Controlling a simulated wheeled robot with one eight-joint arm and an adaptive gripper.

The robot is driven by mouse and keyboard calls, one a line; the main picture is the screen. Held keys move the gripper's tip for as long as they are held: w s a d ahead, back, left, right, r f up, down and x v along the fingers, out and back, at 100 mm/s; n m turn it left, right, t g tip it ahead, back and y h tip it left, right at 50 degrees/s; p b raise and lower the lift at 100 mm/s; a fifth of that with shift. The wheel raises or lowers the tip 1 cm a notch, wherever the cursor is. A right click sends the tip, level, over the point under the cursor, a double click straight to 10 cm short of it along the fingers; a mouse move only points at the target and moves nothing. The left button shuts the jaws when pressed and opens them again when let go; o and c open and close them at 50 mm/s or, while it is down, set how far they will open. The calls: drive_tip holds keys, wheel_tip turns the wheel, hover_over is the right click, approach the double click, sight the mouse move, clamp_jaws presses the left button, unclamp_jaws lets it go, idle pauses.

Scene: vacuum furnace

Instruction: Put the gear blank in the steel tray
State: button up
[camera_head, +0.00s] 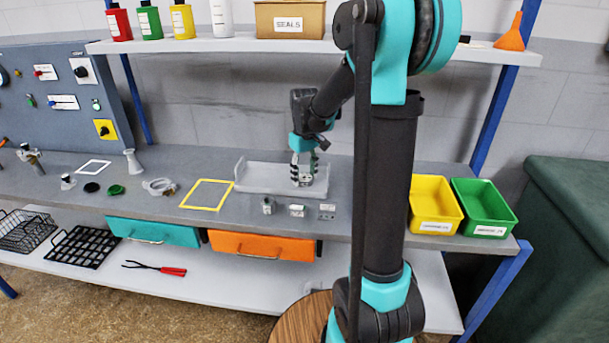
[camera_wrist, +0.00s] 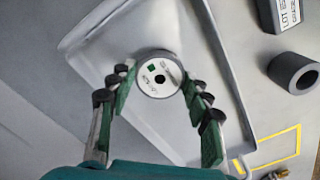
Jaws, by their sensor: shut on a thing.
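The gear blank is a pale metal disc with a centre hole, a green square and printed text. In the wrist view the gear blank (camera_wrist: 158,76) sits between my fingertips. My gripper (camera_head: 303,170) is shut on it; the fingers (camera_wrist: 156,84) show on both sides of the disc. The steel tray (camera_head: 258,177) is a shallow grey tray on the bench, and my gripper is low over its right part. The wrist view shows the tray floor (camera_wrist: 150,30) behind the blank. I cannot tell whether the blank touches the floor.
A dark metal ring (camera_wrist: 292,72) and a labelled block (camera_wrist: 284,14) lie outside the tray. A yellow outline (camera_head: 207,195) marks the bench to the left. Yellow (camera_head: 433,202) and green (camera_head: 483,205) bins stand to the right. A shelf (camera_head: 230,45) hangs above the bench.

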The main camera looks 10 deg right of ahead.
sight(305, 177)
drive_tip(key=shift+f, duration=0.15)
drive_tip(key=o, duration=1.5)
drive_tip(key=shift+r, duration=3.9)
